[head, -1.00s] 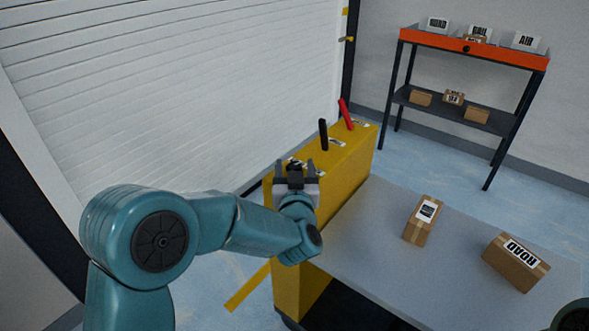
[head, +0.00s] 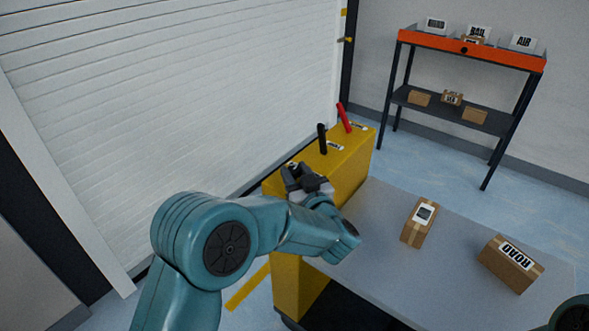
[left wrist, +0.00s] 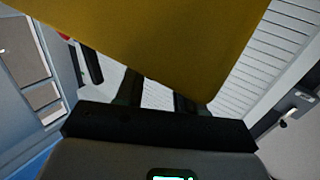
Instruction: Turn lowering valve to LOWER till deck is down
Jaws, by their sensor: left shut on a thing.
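A yellow housing (head: 345,170) stands along the left of the grey deck (head: 375,255). On its top are a black lever (head: 322,139), a red lever (head: 343,118) and white labels. My left gripper (head: 299,176) is at the near end of this top, shut on a small part taken to be the lowering valve, which the jaws hide. The deck lies flat, below the housing's top. In the left wrist view the yellow housing (left wrist: 175,35) fills the upper middle, and the fingers (left wrist: 158,95) reach in behind its edge. The valve's LOWER mark cannot be read.
A shelf with an orange top (head: 475,50) holds bins and boxes at the back right. A white roller door (head: 180,90) closes off the left.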

